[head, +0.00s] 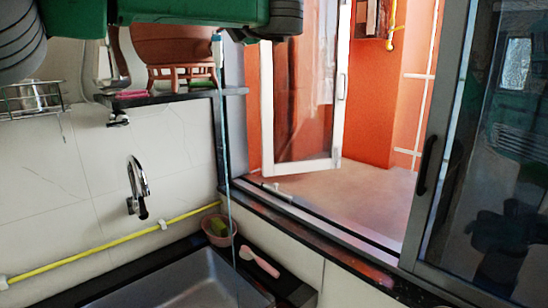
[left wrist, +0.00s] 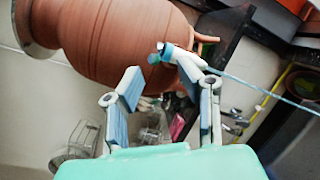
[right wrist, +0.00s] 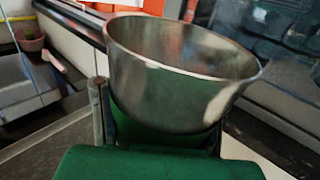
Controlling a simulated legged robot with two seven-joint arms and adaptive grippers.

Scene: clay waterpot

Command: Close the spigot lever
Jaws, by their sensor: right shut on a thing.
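The brown clay waterpot (head: 172,45) sits on a wooden stand at the top of the head view. It also fills the upper part of the left wrist view (left wrist: 110,40). Its white spigot with blue parts (left wrist: 178,56) sticks out of the pot, and a thin bluish stream of water (left wrist: 265,88) runs from it. My left gripper (left wrist: 160,80) is open, with its fingers apart just in front of the spigot; whether one touches it is unclear. My right gripper (right wrist: 160,125) is shut on a metal pot (right wrist: 175,75), which hides most of its fingers.
The stand rests on a dark shelf (head: 165,97). Below are a sink (head: 185,285), a wall tap (head: 137,187), a small planter (head: 218,231) and a pink-handled brush (head: 260,262). A wire rack (head: 30,97) hangs at the left. A window frame (head: 300,165) stands right of the pot.

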